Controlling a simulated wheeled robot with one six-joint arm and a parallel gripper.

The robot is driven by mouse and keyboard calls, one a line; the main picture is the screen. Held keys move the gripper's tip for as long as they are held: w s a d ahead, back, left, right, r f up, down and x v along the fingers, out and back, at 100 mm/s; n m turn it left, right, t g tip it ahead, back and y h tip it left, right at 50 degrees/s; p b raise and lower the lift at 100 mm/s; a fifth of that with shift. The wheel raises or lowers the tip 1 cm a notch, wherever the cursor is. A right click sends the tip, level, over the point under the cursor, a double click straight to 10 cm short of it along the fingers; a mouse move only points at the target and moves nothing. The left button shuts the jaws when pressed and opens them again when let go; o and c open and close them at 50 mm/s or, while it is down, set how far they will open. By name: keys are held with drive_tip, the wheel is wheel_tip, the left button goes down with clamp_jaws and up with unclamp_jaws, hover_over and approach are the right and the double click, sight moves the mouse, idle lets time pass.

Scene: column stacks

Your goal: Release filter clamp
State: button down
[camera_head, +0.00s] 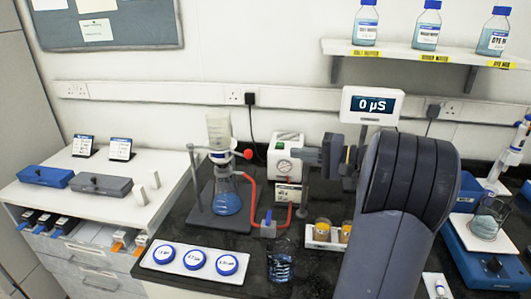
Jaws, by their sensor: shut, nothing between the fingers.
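The filter assembly stands left of centre, with a clear funnel (218,128) above a flask (227,200) holding blue liquid. A clamp at their joint (220,156) has a red-knobbed lever (248,153) sticking out to the right. I cannot tell from this view how tightly the clamp sits. My gripper (309,157) is shut and empty, pointing left. In the picture it lies to the right of the red knob, apart from it, overlapping the right edge of the vacuum pump (286,150). My arm hides part of the bench behind it.
Red tubing (252,190) runs from the flask towards the pump and a small valve block (268,226). A meter display (371,105) stands behind my arm.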

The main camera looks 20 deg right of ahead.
drive_tip(key=shift+d+r+t, duration=0.15)
drive_tip(key=shift+d+t, duration=0.05)
drive_tip(key=shift+d, duration=0.4)
drive_tip(key=shift+d+r+t, duration=0.1)
drive_tip(key=shift+d+t, duration=0.1)
drive_tip(key=shift+d, duration=0.4)
drive_tip(key=shift+w, duration=0.1)
drive_tip(key=w+a+p, duration=0.3)
drive_tip(key=w+a, duration=0.2)
drive_tip(key=a, duration=0.5)
drive_tip(key=shift+w+a+f+p, duration=0.15)
drive_tip(key=shift+a+f+p, duration=0.1)
drive_tip(key=shift+p, duration=0.1)
drive_tip(key=shift+f+b, duration=0.15)
drive_tip(key=shift+b, duration=0.15)
